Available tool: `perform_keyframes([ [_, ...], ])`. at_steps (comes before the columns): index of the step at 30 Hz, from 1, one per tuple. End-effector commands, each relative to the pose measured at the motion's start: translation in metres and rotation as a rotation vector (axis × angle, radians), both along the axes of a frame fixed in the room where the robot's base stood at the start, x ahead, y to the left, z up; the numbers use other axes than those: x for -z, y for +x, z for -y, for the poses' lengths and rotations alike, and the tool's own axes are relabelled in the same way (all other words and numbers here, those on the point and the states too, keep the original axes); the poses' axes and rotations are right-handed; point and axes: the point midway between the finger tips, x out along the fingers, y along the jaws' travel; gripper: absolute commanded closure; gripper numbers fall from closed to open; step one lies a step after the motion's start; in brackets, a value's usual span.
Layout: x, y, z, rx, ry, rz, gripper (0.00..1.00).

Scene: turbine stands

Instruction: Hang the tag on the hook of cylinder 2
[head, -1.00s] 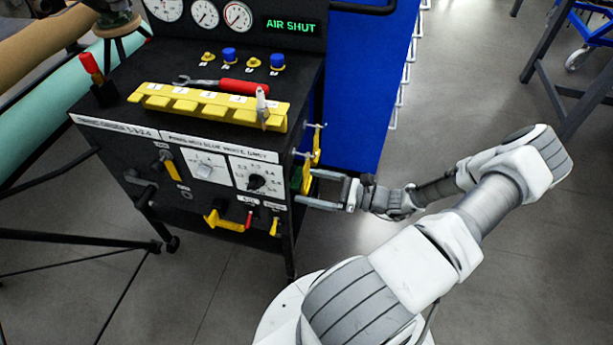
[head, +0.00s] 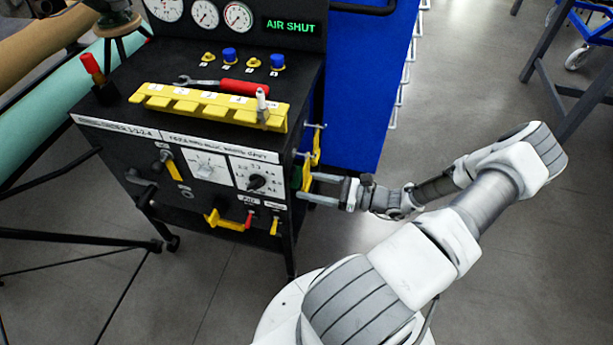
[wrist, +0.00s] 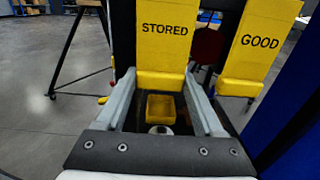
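A yellow tag marked STORED (wrist: 165,30) hangs upright straight ahead in the wrist view, with its lower end bent. A second yellow tag marked GOOD (wrist: 262,42) hangs to its right. In the head view my gripper (head: 306,187) is at the right side of the black cart. In the wrist view my gripper (wrist: 160,73) has its two fingers apart, one at each side of the STORED tag's lower end. I cannot tell whether they touch it. I cannot make out cylinder 2 or its hook in these views.
The black cart (head: 110,170) carries a yellow labelled rack (head: 190,107), a wrench and a red-handled tool. A blue panel (head: 367,90) stands behind my gripper. A black tubular frame (head: 80,238) is at the left.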

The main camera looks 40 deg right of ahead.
Motion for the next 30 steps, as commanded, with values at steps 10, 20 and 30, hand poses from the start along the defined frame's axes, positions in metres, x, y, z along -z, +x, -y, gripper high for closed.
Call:
perform_keyframes([
  [10,-0.0002,0.0001,0.0,0.0,0.0,0.0,1.0],
  [20,-0.0004,-0.0004,0.0005,0.0,0.001,0.001,1.0],
  [30,-0.0002,-0.0051,0.0049,0.001,-0.001,0.0,1.0],
])
